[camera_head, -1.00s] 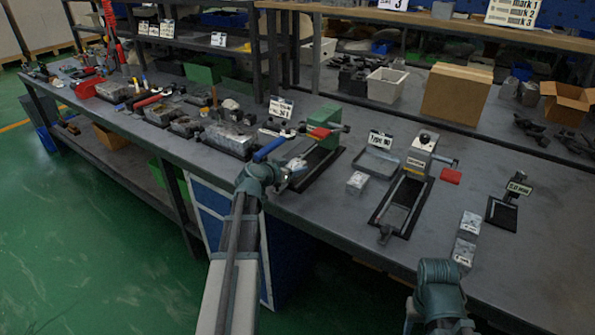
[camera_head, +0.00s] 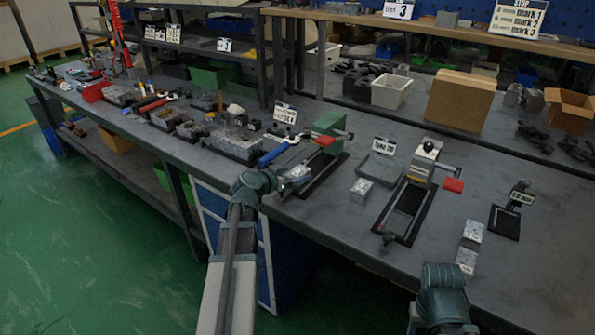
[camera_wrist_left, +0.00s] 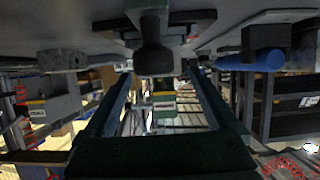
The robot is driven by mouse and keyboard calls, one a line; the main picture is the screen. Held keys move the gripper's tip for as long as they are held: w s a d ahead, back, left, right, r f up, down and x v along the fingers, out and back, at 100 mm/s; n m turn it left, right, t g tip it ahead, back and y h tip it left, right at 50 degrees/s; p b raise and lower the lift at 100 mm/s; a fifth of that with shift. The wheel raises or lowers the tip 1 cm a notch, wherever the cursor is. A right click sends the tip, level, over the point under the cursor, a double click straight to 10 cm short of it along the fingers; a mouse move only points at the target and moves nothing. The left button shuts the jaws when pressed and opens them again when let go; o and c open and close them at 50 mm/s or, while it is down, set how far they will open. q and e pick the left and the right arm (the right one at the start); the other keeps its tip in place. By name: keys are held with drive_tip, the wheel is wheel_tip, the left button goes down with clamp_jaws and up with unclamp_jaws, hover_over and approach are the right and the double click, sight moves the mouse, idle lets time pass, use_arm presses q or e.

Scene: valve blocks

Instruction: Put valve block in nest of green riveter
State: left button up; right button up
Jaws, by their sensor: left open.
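The green riveter (camera_head: 326,128) stands on a dark base plate (camera_head: 326,178) at the middle of the bench, with a red handle. A silver valve block (camera_head: 299,172) is at the front part of that base, beside my left gripper's tips; I cannot tell whether it is seated in the nest. My left gripper (camera_head: 284,184) is open at the front of this riveter. In the left wrist view its fingers (camera_wrist_left: 158,88) are apart, with a dark knob (camera_wrist_left: 153,56) between them. Only a link of my right arm shows; its gripper is out of view.
A grey riveter (camera_head: 421,165) with its own base stands to the right. A loose block (camera_head: 361,189) lies before a shallow tray (camera_head: 379,169). Two more blocks (camera_head: 472,232) lie near the front edge. A blue handle (camera_head: 273,154) is left of the green riveter.

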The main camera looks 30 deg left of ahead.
use_arm(q)
drive_tip(key=p+v, duration=0.2)
drive_tip(key=v, duration=0.6)
drive_tip(key=shift+s+p, duration=0.15)
drive_tip(key=shift+p, duration=0.15)
